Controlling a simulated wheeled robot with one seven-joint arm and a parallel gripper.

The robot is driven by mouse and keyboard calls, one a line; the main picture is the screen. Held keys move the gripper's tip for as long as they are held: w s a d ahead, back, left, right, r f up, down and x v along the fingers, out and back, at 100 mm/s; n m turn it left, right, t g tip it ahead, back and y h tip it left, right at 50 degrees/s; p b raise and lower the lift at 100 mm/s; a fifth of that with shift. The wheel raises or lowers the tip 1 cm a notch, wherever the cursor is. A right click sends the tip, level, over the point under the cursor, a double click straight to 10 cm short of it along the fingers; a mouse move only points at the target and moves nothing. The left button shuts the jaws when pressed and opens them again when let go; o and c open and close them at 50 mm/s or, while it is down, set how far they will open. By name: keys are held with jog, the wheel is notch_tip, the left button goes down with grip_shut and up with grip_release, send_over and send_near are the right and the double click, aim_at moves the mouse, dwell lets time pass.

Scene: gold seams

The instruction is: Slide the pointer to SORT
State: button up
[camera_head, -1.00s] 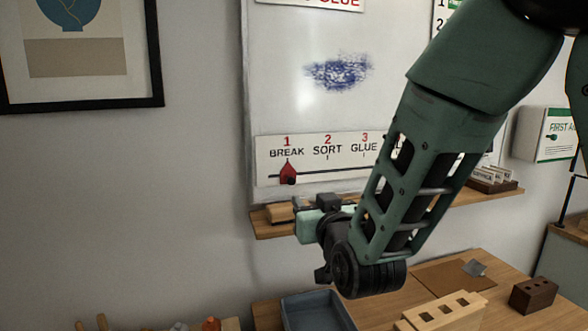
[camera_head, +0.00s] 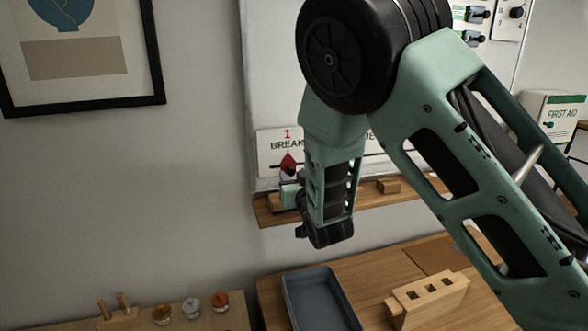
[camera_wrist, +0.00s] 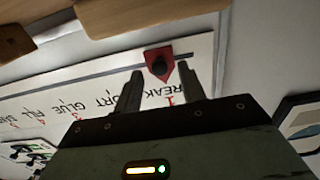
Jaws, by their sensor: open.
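The red pointer (camera_head: 289,161) with a black knob stands at BREAK on the white label strip (camera_head: 268,158). In the wrist view the pointer (camera_wrist: 159,62) lies between the two fingertips of my gripper (camera_wrist: 160,68), which is open, with a visible gap on each side. The strip also shows upside down in the wrist view (camera_wrist: 75,82). Its word SORT is partly hidden by one finger there. My arm hides SORT in the head view. The dark slot (camera_wrist: 105,68) runs along the strip past the pointer.
A wooden shelf (camera_head: 420,188) runs just below the strip, with a small wooden block (camera_head: 388,186) on it. A grey tray (camera_head: 300,312) and a holed wooden block (camera_head: 430,297) are on the table below. A framed picture (camera_head: 158,60) hangs at left.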

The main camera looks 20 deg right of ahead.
jog(key=shift+w, duration=0.45)
grip_shut()
jog(key=d+b, duration=0.6)
jog(key=d, duration=0.4)
jog(key=shift+d+f, duration=0.15)
jog(key=shift+d, duration=0.4)
jog(key=shift+r, duration=0.2)
grip_release()
jog(key=shift+s, duration=0.1)
